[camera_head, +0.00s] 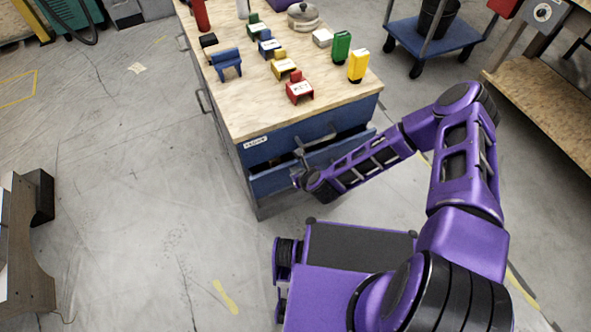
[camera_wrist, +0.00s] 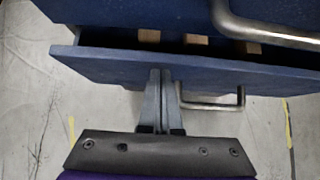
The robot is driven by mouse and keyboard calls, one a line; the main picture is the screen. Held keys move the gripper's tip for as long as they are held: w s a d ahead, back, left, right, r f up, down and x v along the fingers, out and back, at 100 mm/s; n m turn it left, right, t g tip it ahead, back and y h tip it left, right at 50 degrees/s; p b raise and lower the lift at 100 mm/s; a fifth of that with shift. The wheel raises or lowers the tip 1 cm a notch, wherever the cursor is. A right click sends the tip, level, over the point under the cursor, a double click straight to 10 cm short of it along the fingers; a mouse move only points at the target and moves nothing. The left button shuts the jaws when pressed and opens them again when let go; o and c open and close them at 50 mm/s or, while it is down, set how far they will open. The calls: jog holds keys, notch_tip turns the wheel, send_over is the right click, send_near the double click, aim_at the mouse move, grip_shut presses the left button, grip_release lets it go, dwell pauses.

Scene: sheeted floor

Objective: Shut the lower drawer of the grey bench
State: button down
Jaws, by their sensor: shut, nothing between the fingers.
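The grey bench (camera_head: 222,128) has a wooden top and blue drawer fronts. Its lower drawer (camera_head: 268,183) stands partly open below the upper drawer (camera_head: 290,135). In the wrist view the lower drawer front (camera_wrist: 215,70) crosses the picture, with a dark gap behind its top edge and several small wooden blocks inside. A bar handle (camera_wrist: 210,107) is on this front. My gripper (camera_wrist: 158,74) is shut and empty, its fingertips at the drawer front, left of the handle; I cannot tell whether they touch. In the head view my gripper (camera_head: 298,177) is mostly hidden by my wrist.
The upper drawer's bar handle (camera_wrist: 265,35) sticks out above the lower drawer. Several small coloured chair-like objects and a pot (camera_head: 303,17) stand on the bench top. A blue cart (camera_head: 440,35) is at the back right. The floor left of the bench is mostly clear.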

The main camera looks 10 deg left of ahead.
jog(key=w, duration=0.1)
jog(key=w+a+b, duration=0.1)
jog(key=w+a, duration=0.1)
jog(key=shift+w+a+f, duration=0.1)
jog(key=shift+w+a, duration=0.15)
jog(key=shift+w, duration=0.1)
jog(key=shift+w+a+r, duration=0.15)
jog(key=shift+w+r, duration=0.1)
jog(key=shift+w, duration=0.1)
